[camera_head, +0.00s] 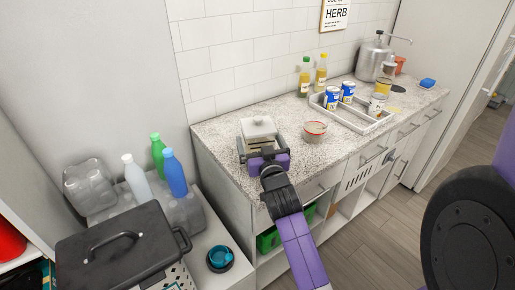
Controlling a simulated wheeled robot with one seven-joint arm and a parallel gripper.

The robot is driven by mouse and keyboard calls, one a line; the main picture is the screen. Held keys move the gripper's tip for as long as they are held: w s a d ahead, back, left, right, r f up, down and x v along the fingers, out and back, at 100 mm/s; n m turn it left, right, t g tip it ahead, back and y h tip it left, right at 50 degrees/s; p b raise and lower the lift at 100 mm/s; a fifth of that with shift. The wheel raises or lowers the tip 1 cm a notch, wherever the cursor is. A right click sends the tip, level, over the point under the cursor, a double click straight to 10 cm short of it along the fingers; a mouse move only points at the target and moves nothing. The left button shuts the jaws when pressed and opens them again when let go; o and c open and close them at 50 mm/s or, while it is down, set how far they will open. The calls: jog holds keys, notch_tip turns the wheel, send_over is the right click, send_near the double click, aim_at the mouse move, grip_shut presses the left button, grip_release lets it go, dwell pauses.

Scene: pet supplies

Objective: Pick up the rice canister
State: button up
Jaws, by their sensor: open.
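A squarish canister with a white lid (258,127) and a pale beige body stands upright near the left end of the speckled counter (225,130); I take it to be the rice canister. My gripper (262,153) is at its near side, with dark fingers low in front of the body and seemingly to either side of it. The gripper is open. Its purple and black parts hide the lower front of the canister, so I cannot tell whether the fingers touch it.
A round tub (315,131) stands close to the right. Behind it are a divided tray (348,118) with cans, two bottles (305,77) and a metal dispenser (374,58).

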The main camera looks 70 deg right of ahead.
jog(key=shift+x, duration=1)
jog(key=c, duration=1.7)
jog(key=shift+r, duration=0.1)
jog(key=shift+c, duration=1.3)
